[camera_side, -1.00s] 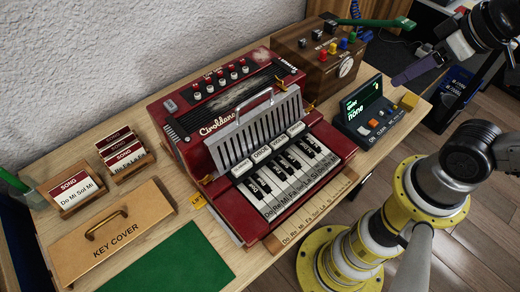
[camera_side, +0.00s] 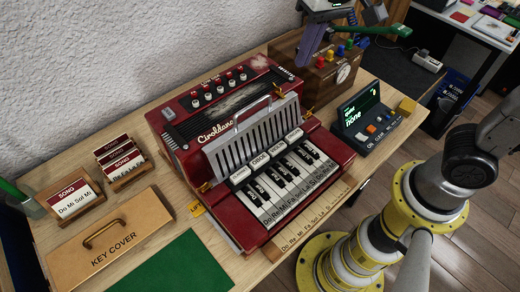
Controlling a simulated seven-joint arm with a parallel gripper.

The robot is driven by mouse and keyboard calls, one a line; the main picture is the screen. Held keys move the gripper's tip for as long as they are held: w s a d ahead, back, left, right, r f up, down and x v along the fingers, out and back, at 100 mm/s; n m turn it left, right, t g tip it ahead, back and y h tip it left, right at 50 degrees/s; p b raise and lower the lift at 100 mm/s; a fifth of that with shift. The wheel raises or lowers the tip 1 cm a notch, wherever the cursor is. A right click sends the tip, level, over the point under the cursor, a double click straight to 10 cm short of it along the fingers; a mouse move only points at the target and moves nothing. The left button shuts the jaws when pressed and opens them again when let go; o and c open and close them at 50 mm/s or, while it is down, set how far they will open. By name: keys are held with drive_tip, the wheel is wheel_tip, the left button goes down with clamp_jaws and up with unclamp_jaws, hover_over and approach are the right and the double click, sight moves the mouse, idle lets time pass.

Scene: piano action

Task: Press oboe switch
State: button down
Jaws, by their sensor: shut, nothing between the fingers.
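The red accordion (camera_side: 185,150) stands on the wooden desk, its piano keys facing front. Above the keys is a row of several pale switches. The oboe switch (camera_side: 260,160) is the second from the left, between a switch on its left (camera_side: 240,175) and others to its right. My gripper (camera_side: 306,58) points down at the top, its purple fingers shut and empty. It shows in front of the wooden box, up and to the right of the switches and apart from them.
A wooden box (camera_side: 318,78) with coloured knobs and a dial stands behind right. A dark console (camera_side: 366,120) with a lit screen reading "none" is right of the accordion. Song cards (camera_side: 72,196), a key cover (camera_side: 108,240) and a green mat (camera_side: 180,265) lie left and front.

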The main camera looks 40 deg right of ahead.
drive_tip(key=n+g, duration=0.1)
drive_tip(key=g, duration=0.1)
hover_over(260, 160)
drive_tip(key=w+d, duration=0.1)
drive_tip(key=d, duration=0.2)
wheel_tip(260, 160, down, 5)
drive_tip(key=shift+n+h, duration=0.4)
drive_tip(key=shift+n, duration=0.3)
drive_tip(key=a+f, duration=0.1)
drive_tip(key=s+a+f, duration=0.1)
drive_tip(key=a+f, duration=0.1)
drive_tip(key=shift+f, duration=0.15)
wheel_tip(260, 160, down, 14)
drive_tip(key=shift+f, duration=0.1)
